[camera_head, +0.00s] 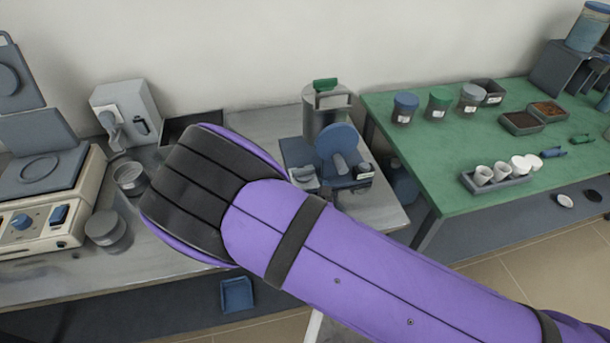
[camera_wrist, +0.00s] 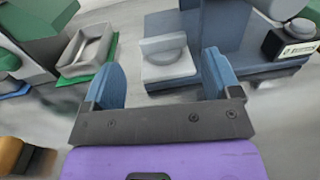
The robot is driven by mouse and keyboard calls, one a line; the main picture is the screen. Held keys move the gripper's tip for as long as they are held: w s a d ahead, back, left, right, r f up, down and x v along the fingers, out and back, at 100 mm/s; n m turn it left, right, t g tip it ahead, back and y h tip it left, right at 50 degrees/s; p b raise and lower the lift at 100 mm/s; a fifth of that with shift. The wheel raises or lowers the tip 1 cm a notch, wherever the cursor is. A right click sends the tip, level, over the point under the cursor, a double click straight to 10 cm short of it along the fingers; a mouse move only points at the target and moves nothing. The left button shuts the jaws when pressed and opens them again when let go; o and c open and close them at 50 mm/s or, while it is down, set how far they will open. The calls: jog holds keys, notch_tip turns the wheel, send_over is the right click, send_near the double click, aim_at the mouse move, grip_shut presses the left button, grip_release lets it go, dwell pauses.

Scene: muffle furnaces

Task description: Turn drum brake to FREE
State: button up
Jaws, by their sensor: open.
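The blue machine (camera_head: 328,170) on the grey bench has an upright round blue disc with a grey rod. Which part is the drum brake I cannot tell. My gripper (camera_wrist: 164,68) is open and empty. In the head view its fingers are hidden behind my wrist.
A grey canister with a green handle (camera_head: 325,110) stands behind the machine. A green table (camera_head: 440,160) with jars and trays is at right. A beige balance-like device (camera_head: 45,200) and round tins (camera_head: 105,227) are at left.

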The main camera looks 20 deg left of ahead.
aim_at(304, 173)
jog(key=shift+w+a+f, duration=0.1)
jog(key=shift+w+f, duration=0.1)
jog(key=shift+f, duration=0.35)
jog(key=shift+w+a+f, duration=0.1)
jog(key=shift+w+f, duration=0.05)
jog(key=shift+f, duration=0.4)
jog(key=x, duration=0.5)
jog(key=shift+w, duration=0.2)
jog(key=shift+w+a, duration=0.4)
jog(key=shift+w, duration=0.2)
jog(key=shift+c, duration=0.2)
jog(key=c, duration=0.6)
jog(key=shift+d+r, duration=0.1)
